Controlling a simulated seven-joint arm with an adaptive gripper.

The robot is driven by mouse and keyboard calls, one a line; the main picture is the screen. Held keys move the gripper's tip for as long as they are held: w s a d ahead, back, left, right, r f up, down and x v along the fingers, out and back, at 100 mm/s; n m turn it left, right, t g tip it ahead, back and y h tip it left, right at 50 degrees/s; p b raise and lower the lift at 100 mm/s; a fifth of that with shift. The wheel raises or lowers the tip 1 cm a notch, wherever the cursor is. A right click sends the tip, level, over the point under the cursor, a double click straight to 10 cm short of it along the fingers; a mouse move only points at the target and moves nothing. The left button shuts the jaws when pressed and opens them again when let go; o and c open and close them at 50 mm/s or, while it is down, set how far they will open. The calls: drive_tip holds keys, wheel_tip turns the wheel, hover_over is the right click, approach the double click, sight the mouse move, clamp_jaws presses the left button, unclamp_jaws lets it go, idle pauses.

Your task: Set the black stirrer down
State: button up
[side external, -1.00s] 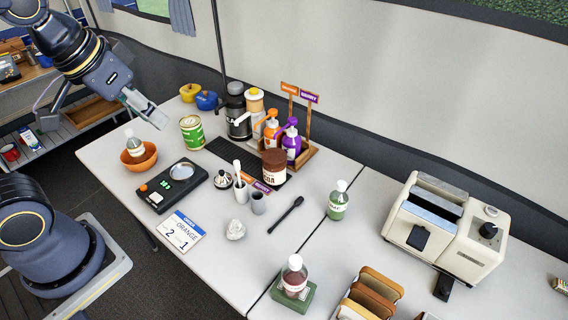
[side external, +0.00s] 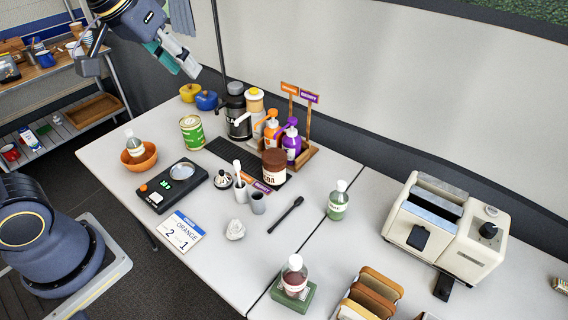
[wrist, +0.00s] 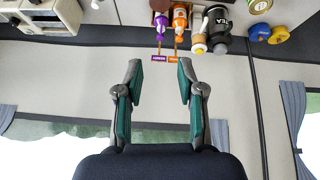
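The black stirrer (side external: 286,214) lies flat on the light table, near the seam between the two tabletops. It is in front of the brown jar (side external: 274,168) and left of the green-labelled bottle (side external: 337,201). My gripper (side external: 181,60) is raised high above the far left of the table, well away from the stirrer. In the wrist view my gripper (wrist: 160,78) is open, with its two fingers apart and nothing between them. The stirrer does not show in the wrist view.
A scale (side external: 172,186) and orange bowl (side external: 139,158) are farther left. A toaster (side external: 450,232) is at right. Bare table lies around the stirrer.

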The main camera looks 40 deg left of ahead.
drive_tip(key=w+d+f+g, duration=0.1)
drive_tip(key=w+d+f, duration=0.2)
drive_tip(key=w, duration=0.5)
drive_tip(key=m+g, duration=0.1)
drive_tip(key=g, duration=0.4)
hover_over(289, 210)
wheel_tip(289, 210, down, 36)
drive_tip(key=shift+w+d+r, duration=0.1)
drive_tip(key=shift+r, duration=0.1)
wheel_tip(289, 210, down, 6)
drive_tip(key=shift+r, duration=0.1)
clamp_jaws()
